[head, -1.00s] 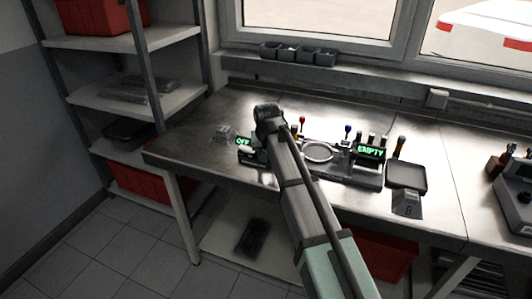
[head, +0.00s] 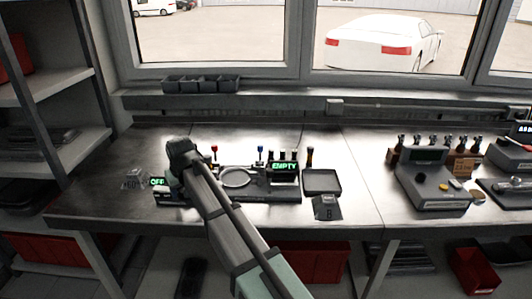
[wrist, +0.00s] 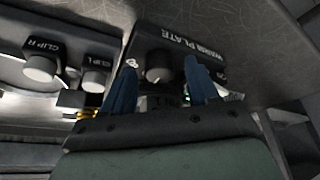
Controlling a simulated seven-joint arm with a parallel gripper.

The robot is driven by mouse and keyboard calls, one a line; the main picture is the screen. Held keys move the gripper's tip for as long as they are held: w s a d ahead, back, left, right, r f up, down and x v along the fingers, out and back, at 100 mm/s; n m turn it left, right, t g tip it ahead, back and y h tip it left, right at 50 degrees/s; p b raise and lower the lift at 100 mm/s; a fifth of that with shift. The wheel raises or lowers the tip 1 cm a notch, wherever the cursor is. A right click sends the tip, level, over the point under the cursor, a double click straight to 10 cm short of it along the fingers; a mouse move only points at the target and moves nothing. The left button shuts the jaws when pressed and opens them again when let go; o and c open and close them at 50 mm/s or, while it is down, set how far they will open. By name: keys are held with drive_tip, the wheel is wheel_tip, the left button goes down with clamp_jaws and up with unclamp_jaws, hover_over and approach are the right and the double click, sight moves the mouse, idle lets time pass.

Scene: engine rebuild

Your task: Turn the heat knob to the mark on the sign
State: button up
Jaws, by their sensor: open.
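A grey round knob (wrist: 157,75) sits on a dark panel lettered "WARM PLATE" in the wrist view. The blue fingers of my gripper (wrist: 161,88) are open, one on each side of the knob; I cannot tell whether they touch it. In the head view my arm hides the knob. A green "OFF" display (head: 157,182) shows just left of my gripper (head: 181,190), whose fingertips are hidden there. A small grey sign (head: 134,179) stands on the bench left of that display; its lettering is too small to read surely.
Knobs lettered "CLIP R" (wrist: 40,68) and "CLIP L" (wrist: 97,79) lie beside the panel. A round plate (head: 237,177), an "EMPTY" display (head: 284,166), a dark tray (head: 322,181) and a "B" sign (head: 327,208) stand to the right. The bench front is clear.

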drive_tip(key=n+g+y, duration=0.1)
drive_tip(key=n, duration=0.2)
drive_tip(key=shift+w+d+n, duration=0.1)
drive_tip(key=shift+n, duration=0.3)
drive_tip(key=n+g, duration=0.1)
drive_tip(key=n, duration=0.3)
drive_tip(key=shift+w+y, duration=0.15)
drive_tip(key=shift+y, duration=0.25)
drive_tip(key=w+v, duration=0.1)
drive_tip(key=v, duration=1.3)
drive_tip(key=w+d+m, duration=0.2)
drive_tip(key=w+d, duration=0.1)
drive_tip(key=d, duration=0.8)
drive_tip(key=w+d+f+m, duration=0.1)
drive_tip(key=w+d+m, duration=0.2)
drive_tip(key=d, duration=0.9)
drive_tip(key=shift+w+f, duration=0.3)
drive_tip(key=shift+w, duration=0.1)
